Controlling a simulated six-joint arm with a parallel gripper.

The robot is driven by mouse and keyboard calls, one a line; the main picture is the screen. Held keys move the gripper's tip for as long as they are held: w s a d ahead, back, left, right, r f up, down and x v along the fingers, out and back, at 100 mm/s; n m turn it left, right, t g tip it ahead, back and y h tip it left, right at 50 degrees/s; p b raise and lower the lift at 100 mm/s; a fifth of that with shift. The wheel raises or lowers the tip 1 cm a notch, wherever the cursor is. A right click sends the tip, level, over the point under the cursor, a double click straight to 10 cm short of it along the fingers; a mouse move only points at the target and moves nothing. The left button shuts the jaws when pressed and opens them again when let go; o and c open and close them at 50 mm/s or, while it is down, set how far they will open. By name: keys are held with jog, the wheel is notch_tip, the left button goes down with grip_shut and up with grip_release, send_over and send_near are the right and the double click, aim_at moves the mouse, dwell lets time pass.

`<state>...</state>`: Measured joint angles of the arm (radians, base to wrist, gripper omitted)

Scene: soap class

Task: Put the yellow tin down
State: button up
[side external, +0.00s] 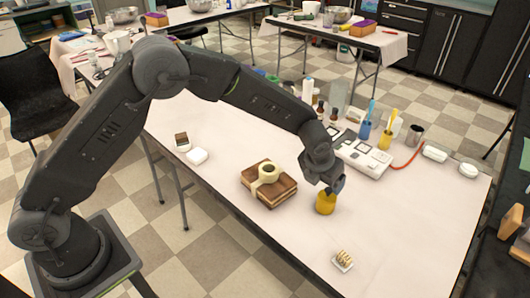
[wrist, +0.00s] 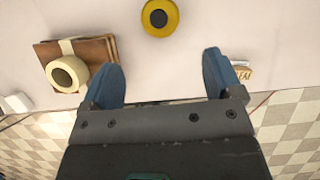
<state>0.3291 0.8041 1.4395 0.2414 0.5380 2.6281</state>
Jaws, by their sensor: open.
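The yellow tin (side external: 325,203) stands on the white-covered table in the side view, right of a stack of brown slabs. It looks upright. My gripper (side external: 336,186) is just above or beside it; the side view does not show clearly whether they touch. In the wrist view the yellow tin (wrist: 160,17) shows as a yellow ring with a dark centre, beyond the fingertips. My gripper (wrist: 163,75) is open there, with its two blue fingers wide apart and nothing between them.
A brown stack (side external: 268,190) with a cream tape roll (side external: 267,172) lies left of the tin. Blue (side external: 365,130) and yellow (side external: 385,139) cups holding tools stand behind. The table's right front is clear.

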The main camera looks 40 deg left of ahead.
jog(key=s+a+r+n, duration=0.5)
jog(key=s+r+n, duration=0.1)
jog(key=r+n, duration=0.25)
jog(key=s+a+r+n, duration=0.5)
jog(key=s+r+n, duration=0.15)
jog(key=r, duration=0.35)
jog(key=s+a+r+n, duration=0.1)
jog(key=s+a+n, duration=0.2)
jog(key=s+n, duration=0.7)
jog(key=s+a+r+n+t, duration=0.1)
jog(key=s+a+r+n, duration=0.1)
jog(key=s+n, duration=0.8)
jog(key=shift+s+a+n, duration=0.3)
jog(key=shift+a+n, duration=0.2)
jog(key=shift+a, duration=0.05)
